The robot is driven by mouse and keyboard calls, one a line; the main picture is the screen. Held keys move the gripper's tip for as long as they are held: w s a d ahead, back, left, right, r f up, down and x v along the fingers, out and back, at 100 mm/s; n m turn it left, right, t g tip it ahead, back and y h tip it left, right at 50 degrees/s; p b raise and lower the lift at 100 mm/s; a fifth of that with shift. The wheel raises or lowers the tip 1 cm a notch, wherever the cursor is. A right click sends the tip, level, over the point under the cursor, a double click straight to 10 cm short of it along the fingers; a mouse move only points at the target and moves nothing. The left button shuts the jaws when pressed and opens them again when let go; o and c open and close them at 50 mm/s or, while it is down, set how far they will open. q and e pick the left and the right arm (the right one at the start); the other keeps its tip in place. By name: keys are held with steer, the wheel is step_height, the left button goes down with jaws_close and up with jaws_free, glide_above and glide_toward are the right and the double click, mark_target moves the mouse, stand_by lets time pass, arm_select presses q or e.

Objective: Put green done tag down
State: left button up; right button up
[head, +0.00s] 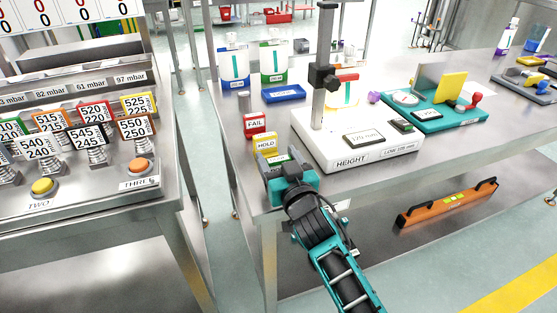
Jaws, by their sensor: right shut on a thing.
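My right gripper (284,168) is at the near left part of the steel bench, just in front of the yellow HOLD tag. It is shut on the green done tag (278,159), which shows only as a small green and white patch between the fingers. Most of the tag is hidden by the gripper, and I cannot tell whether it touches the bench. The yellow HOLD tag (265,143) and the red FAIL tag (254,125) stand in a row behind it. My left gripper is not in view.
A white height gauge (345,158) with a tall column stands close to the right of my gripper. A blue tray (284,94) and bottles are at the back. A button console (95,190) is on the left across a gap. An orange level (446,204) lies on the lower shelf.

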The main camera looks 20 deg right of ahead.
steer(key=shift+f, duration=0.2)
steer(key=o, duration=1)
